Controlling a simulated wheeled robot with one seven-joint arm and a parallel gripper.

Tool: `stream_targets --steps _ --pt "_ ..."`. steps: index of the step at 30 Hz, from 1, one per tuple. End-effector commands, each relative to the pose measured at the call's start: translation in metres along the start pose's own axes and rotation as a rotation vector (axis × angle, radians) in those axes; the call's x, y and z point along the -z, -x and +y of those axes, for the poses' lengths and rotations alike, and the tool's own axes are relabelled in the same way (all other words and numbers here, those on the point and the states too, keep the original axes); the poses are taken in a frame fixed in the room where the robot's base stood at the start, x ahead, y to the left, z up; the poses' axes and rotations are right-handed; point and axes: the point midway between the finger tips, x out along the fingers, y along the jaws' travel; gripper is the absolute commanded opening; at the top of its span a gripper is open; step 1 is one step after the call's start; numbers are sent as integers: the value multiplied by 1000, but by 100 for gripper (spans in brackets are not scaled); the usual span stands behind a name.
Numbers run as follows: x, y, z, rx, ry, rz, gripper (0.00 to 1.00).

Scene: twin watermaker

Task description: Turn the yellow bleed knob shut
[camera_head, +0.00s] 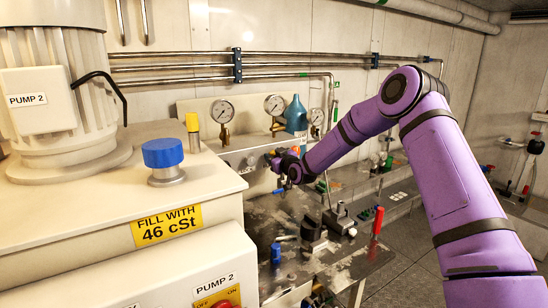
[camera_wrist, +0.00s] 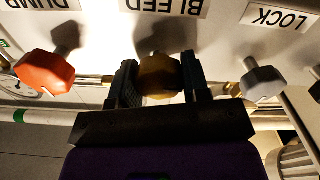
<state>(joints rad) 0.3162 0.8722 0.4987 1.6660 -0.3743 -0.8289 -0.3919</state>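The yellow bleed knob (camera_wrist: 160,76) sits on a stem below the upside-down BLEED label (camera_wrist: 166,6) in the wrist view. My gripper (camera_wrist: 160,82) has one finger on each side of the knob, with no clear gap showing between fingers and knob. In the head view my gripper (camera_head: 283,168) is at the panel under the gauges, and the knob is hidden there. The knob's turned position cannot be told.
In the wrist view an orange knob (camera_wrist: 44,72) by the DUMP label is on the left, and a grey knob (camera_wrist: 263,82) by the LOCK label is on the right. A blue bottle (camera_head: 295,115) stands above the panel. A cluttered bench (camera_head: 345,268) lies below.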

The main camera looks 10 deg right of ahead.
Motion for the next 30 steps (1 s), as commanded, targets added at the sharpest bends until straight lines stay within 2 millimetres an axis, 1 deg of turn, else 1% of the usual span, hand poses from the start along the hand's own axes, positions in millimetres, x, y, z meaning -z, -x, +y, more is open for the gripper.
stream_targets --steps 1,2,8,14,20,30 --pt "0 0 0 0 0 0 23" --pt "0 0 0 0 0 0 19" --pt "0 0 0 0 -8 0 19" --pt "0 0 1 -1 -68 -1 19" --pt "-1 0 0 0 -201 -1 20" --pt "-1 0 1 -1 -518 -2 20"
